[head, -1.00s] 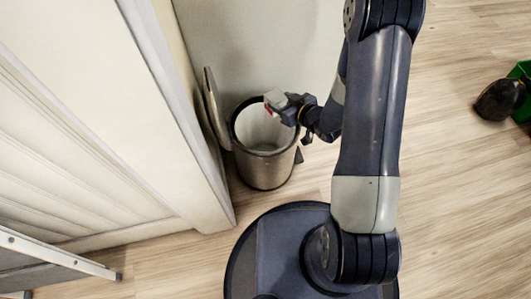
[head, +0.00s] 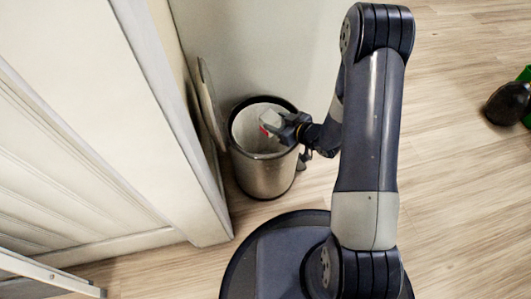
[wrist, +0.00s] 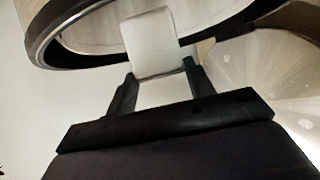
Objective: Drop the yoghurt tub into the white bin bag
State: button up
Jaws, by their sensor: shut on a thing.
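The yoghurt tub (head: 269,119), white with a red patch, is in my gripper (head: 281,128) over the mouth of a round metal bin. My gripper is shut on the tub. The tub (wrist: 151,43) also shows in the wrist view, between the two dark fingers (wrist: 158,82), with part of the bin's dark rim (wrist: 60,40) beyond it. The white bin bag (head: 247,128) lines the inside of the bin. The bin's lid (head: 211,100) stands open at the left. The tub's underside and the bag's bottom are hidden.
A pale panelled wall or cabinet (head: 90,130) stands close at the left of the bin. A metal frame (head: 50,272) lies at the lower left. A dark rounded object (head: 507,103) and a green thing (head: 526,74) are at the far right. The wooden floor between is clear.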

jog(key=shift+f, duration=0.6)
jog(key=shift+r, duration=0.1)
jog(key=o, duration=1.1)
jog(key=p+v, duration=0.3)
jog(key=v, duration=0.7)
jog(key=shift+s+d, duration=0.25)
jog(key=shift+a, duration=0.1)
